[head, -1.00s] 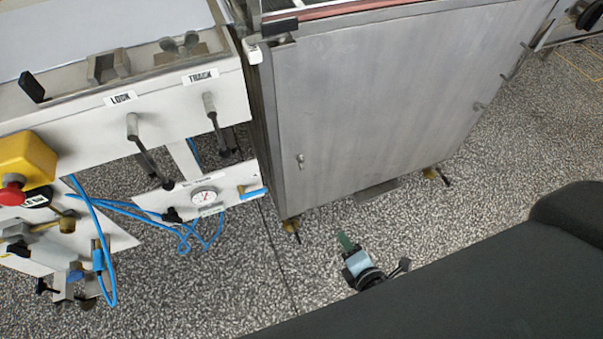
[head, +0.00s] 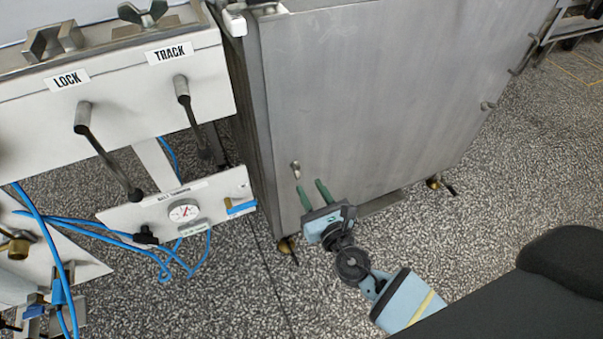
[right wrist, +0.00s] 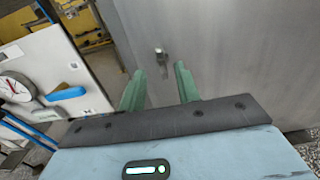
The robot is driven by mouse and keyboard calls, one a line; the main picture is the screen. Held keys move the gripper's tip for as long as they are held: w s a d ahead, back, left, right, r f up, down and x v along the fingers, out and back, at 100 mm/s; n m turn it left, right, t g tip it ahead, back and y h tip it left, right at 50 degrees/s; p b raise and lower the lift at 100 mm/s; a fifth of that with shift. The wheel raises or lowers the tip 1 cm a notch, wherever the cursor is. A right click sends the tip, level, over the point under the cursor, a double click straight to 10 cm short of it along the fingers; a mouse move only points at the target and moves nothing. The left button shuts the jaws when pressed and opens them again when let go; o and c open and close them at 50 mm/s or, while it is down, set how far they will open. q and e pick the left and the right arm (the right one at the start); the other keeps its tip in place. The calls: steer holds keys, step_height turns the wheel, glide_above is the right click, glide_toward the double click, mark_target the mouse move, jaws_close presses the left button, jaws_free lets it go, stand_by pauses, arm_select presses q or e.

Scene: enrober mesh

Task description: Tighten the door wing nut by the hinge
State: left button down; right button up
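The door (head: 390,90) is a large grey steel panel. A small metal fastener (head: 295,168) sticks out near its lower left edge. It also shows in the right wrist view (right wrist: 159,52), ahead of and roughly between the fingers. A second fastener (head: 487,105) sits near the right edge. I cannot tell which edge carries the hinge, nor make out wings on either fastener. My right gripper (head: 310,187) has green fingers, spread and empty, pointing at the door just below the left fastener. It also shows in the right wrist view (right wrist: 158,70). My left gripper is out of view.
Left of the door stands a white panel with LOCK (head: 84,117) and TRACK (head: 181,88) levers and a larger wing nut (head: 142,13) on top. Below are a gauge (head: 183,211), a blue-handled valve (head: 241,207) and blue hoses.

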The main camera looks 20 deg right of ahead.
mark_target(299, 169)
steer(key=shift+w+a+b, duration=0.1)
steer(key=shift+w+b, duration=0.25)
steer(key=shift+w, duration=2.7)
jaws_close()
